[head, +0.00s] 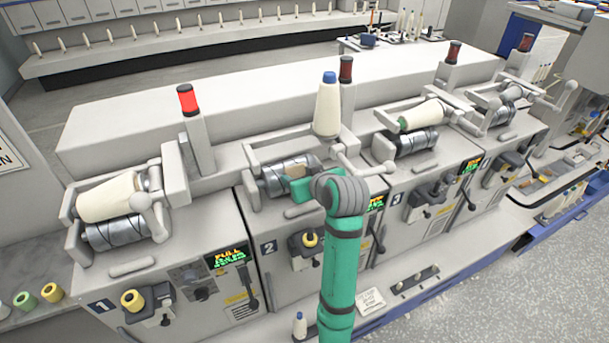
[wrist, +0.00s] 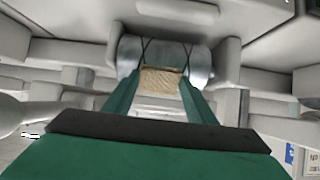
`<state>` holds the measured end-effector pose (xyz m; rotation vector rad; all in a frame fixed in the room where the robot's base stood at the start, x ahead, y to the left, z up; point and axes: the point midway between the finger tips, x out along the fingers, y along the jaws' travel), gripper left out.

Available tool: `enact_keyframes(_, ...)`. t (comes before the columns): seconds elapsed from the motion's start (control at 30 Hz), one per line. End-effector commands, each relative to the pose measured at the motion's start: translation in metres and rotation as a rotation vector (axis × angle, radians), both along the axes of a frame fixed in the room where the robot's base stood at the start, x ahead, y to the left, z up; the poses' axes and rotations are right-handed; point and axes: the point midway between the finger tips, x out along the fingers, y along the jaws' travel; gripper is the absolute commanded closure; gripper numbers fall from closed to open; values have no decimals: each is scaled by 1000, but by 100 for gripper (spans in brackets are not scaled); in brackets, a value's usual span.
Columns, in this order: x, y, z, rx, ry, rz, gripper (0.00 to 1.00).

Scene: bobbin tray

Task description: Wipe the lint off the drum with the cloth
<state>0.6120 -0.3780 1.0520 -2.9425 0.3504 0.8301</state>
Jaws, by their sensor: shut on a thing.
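The drum (head: 275,180) of unit 2 is a silvery grooved cylinder lying in its grey cradle. In the wrist view the drum (wrist: 200,66) lies straight ahead, beyond the fingertips. My gripper (wrist: 161,84) has green fingers, shut on a folded tan cloth (wrist: 160,80). The cloth is in front of the drum and overlaps its middle; I cannot tell whether it touches. In the head view my gripper (head: 299,184) is at the right part of the drum, and my wrist hides some of that side. I cannot make out lint on the drum.
Unit 1 (head: 105,200) at left and unit 3 (head: 415,135) at right carry yarn packages. A white cone with a blue top (head: 328,105) stands behind unit 2. Cradle arms (head: 365,170) flank the drum. Unit 1's red lamp (head: 187,100) is lit.

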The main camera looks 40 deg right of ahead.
Motion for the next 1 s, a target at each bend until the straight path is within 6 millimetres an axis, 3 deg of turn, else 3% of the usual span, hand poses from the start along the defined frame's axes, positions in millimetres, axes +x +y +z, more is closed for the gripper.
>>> enact_keyframes(1.0, 9, 39, 0, 1, 1, 3, 67)
